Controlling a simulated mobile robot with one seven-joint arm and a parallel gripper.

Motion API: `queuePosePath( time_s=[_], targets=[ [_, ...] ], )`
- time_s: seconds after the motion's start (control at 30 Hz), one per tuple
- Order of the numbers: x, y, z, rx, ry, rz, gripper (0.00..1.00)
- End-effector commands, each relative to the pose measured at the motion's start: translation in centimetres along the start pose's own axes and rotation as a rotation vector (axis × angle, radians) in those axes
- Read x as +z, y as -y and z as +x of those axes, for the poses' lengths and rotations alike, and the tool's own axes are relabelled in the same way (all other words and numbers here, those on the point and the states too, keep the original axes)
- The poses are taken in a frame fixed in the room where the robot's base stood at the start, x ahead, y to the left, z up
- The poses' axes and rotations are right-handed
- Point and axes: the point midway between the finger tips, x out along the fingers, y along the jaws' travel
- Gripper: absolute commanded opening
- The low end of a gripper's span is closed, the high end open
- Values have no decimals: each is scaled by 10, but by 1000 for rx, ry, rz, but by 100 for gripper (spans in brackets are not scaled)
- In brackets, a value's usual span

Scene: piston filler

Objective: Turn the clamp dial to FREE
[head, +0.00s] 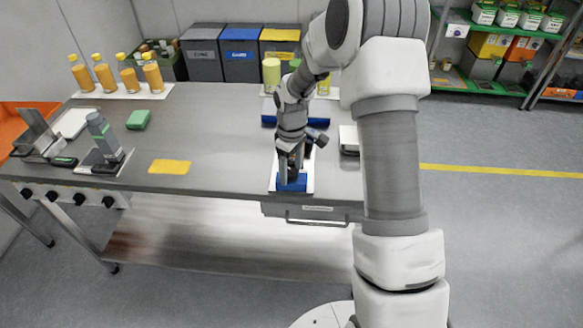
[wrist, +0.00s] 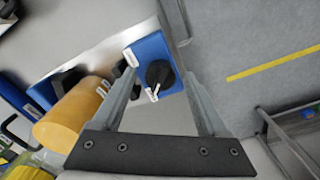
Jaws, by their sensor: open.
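The clamp dial (wrist: 159,76) is a round black knob with a white pointer mark, on the blue block (wrist: 146,49). In the wrist view it shows between the two fingers of my gripper (wrist: 158,87), which is open. I cannot tell whether either finger touches the dial. The dial's position lettering is too small to read. In the head view, my gripper (head: 290,176) points down over the blue block (head: 292,187) near the table's front edge and mostly hides the dial.
The steel table (head: 215,130) holds a yellow cloth (head: 169,167), a green sponge (head: 138,120) and several amber bottles (head: 104,76). Bins (head: 202,53) stand at the back. The table's middle is clear.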

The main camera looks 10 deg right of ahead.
Motion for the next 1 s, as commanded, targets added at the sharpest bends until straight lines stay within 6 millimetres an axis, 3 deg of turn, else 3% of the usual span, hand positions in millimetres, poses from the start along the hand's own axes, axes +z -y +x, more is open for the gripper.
queuePosePath(
  time_s=[0.13,0.27,0.7,1.0],
  targets=[
    [0,0,-5,1,-1,1,76],
    [0,-1,-23,3,-3,1,76],
    [-1,-1,-128,4,-4,1,76],
    [0,0,-170,0,-1,0,76]
  ],
)
